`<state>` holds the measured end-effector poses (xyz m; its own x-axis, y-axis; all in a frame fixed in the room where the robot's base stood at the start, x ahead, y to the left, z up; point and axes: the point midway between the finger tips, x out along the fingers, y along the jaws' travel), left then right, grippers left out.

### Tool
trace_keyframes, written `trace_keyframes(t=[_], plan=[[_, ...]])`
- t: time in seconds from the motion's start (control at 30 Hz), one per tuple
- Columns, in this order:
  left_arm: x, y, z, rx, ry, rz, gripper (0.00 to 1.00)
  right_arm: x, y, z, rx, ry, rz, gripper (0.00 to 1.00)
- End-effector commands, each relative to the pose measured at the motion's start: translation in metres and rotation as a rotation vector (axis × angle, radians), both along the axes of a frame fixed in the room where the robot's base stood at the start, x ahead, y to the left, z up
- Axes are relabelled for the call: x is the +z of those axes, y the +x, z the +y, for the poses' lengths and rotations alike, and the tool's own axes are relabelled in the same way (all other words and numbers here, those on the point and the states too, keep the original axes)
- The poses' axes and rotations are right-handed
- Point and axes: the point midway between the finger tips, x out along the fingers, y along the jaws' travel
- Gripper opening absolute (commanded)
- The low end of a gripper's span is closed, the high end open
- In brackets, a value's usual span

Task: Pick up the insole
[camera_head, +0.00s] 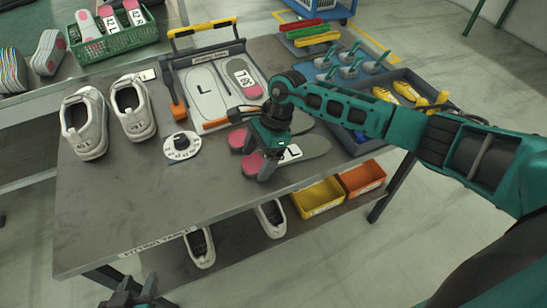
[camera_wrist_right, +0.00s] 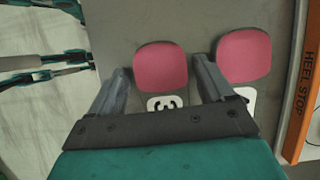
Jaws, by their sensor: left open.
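Two grey insoles with pink heels lie side by side on the fitting table (camera_head: 110,213). The nearer insole (camera_head: 315,147) shows an "L" label, and its pink heel (camera_wrist_right: 160,70) sits between my right fingers in the right wrist view. The farther insole's pink heel (camera_wrist_right: 244,55) is outside the fingers. My right gripper (camera_head: 256,152) is open and points down over the nearer insole, with a finger on each side and no clear contact. The gripper and arm hide the middle of both insoles in the head view. My left gripper (camera_head: 134,296) is open and empty at the bottom edge.
A measuring board (camera_head: 208,92) with an orange heel stop (camera_wrist_right: 304,85) lies just behind. White shoes (camera_head: 84,125) and a round dial (camera_head: 182,146) stand left. A tray (camera_head: 366,143) with yellow items is right. Yellow (camera_head: 318,197) and orange bins (camera_head: 362,178) sit below.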

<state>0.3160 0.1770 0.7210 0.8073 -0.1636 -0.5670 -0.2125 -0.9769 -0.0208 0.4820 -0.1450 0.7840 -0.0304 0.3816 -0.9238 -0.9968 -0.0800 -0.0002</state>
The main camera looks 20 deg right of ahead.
Motion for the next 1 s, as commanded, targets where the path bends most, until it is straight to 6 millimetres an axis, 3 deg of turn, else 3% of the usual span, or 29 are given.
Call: trace_keyframes(t=[0.5, 0.8, 1.0], plan=[[0.001, 0.001, 0.000, 0.001, 0.000, -0.002, 0.43, 0.001, 0.000, 0.000, 0.000, 0.000, 0.000, 0.33], [0.000, 0.000, 0.000, 0.001, 0.001, 0.001, 0.43, 0.004, 0.000, 0.000, 0.000, 0.000, -0.001, 0.32], [0.001, -0.002, 0.000, 0.001, 0.000, 0.004, 0.43, 0.024, 0.001, -0.001, 0.000, 0.000, -0.004, 0.32]])
